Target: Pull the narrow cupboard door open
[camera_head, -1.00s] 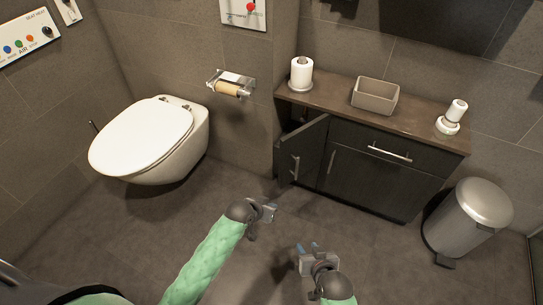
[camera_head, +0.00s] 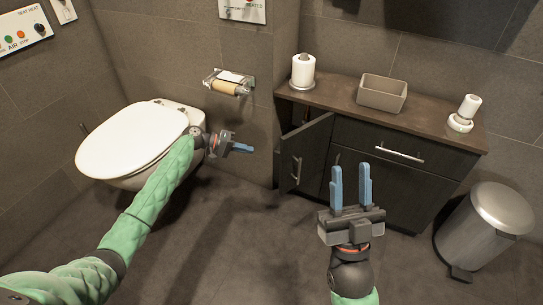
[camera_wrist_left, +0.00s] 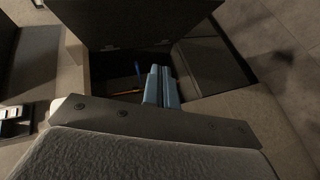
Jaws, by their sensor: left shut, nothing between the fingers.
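The narrow cupboard door (camera_head: 312,150) is dark and stands part open at the left end of the vanity. Its upright metal handle (camera_head: 296,171) faces the toilet side. My left gripper (camera_head: 246,149) is left of the door, apart from it, between the toilet and the vanity. Its blue fingers are together and empty; in the left wrist view the shut fingers (camera_wrist_left: 162,86) show before a dark opening with a small orange item inside. My right gripper (camera_head: 351,180) is in front of the vanity, its two blue fingers spread with nothing between them.
The vanity top (camera_head: 335,94) carries a paper roll (camera_head: 303,71), a tan box (camera_head: 382,94) and a white dispenser (camera_head: 463,115). The toilet (camera_head: 133,140) is behind my left arm. A metal bin (camera_head: 487,223) stands right. Floor between is clear.

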